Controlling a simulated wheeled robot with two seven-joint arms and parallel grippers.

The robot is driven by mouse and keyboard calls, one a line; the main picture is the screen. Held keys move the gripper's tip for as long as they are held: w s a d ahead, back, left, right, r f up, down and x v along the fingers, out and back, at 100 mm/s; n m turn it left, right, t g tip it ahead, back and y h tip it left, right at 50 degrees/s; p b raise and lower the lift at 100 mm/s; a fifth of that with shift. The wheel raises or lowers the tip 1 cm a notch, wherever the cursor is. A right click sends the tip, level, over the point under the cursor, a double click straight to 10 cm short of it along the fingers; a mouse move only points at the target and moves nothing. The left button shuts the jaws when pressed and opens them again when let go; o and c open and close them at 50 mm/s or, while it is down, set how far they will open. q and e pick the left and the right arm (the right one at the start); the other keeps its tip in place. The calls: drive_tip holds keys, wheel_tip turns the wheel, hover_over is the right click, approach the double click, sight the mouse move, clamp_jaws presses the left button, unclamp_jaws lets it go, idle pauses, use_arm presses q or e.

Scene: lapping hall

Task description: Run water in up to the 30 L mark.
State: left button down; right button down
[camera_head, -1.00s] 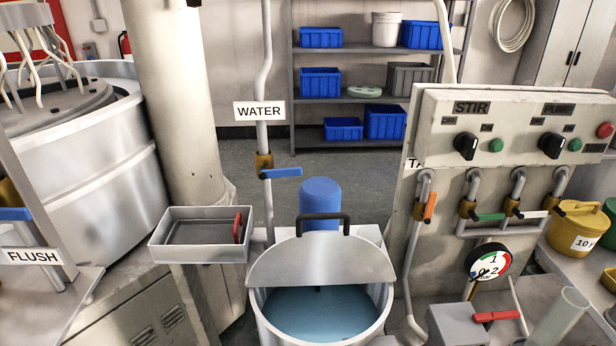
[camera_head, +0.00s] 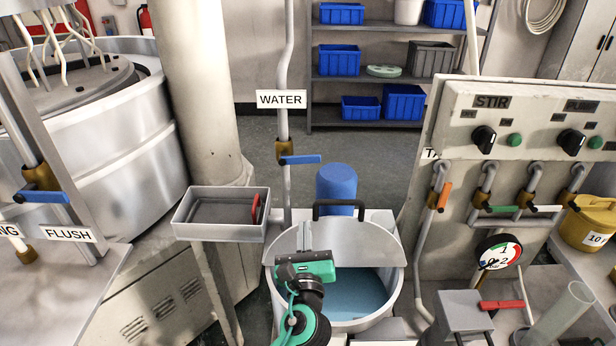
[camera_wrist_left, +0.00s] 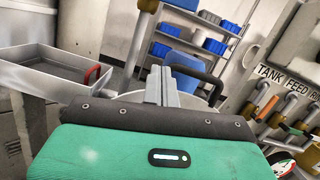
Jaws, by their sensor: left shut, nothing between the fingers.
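The water valve has a blue lever (camera_head: 302,160) that points right, across its upright pipe. A white WATER sign (camera_head: 281,99) hangs above it. Below stands a round steel tank (camera_head: 396,300) with blue liquid (camera_head: 355,296) inside and a half lid with a dark handle (camera_head: 339,204). I cannot make out a 30 L mark. My left gripper (camera_head: 306,252) is in front of the lid's left part, below the lever, and hides part of the tank. In the left wrist view its fingers (camera_wrist_left: 161,86) are together with nothing between them. My right gripper is not in view.
A grey tray (camera_head: 220,233) with a red-handled item (camera_head: 257,210) sits left of the pipe. A FLUSH valve with a blue lever (camera_head: 42,197) is at far left. The control panel (camera_head: 535,130) and several feed valves stand at right. A pressure gauge (camera_head: 499,252) is below them.

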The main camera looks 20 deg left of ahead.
sight(301, 160)
use_arm(q)
drive_tip(key=shift+m, duration=0.7)
drive_tip(key=p+x, duration=0.1)
drive_tip(key=x, duration=0.2)
drive_tip(key=r+p+x, duration=0.1)
drive_tip(key=x, duration=0.2)
drive_tip(key=d+p+x, duration=0.1)
drive_tip(key=x, duration=0.3)
drive_tip(key=shift+d+r, duration=0.15)
drive_tip(key=shift+r, duration=0.15)
drive_tip(key=r+p, duration=0.2)
drive_tip(key=r, duration=0.1)
drive_tip(key=shift+w+a+r+p, duration=0.15)
drive_tip(key=shift+a+r+p, duration=0.1)
drive_tip(key=shift+r+p, duration=0.15)
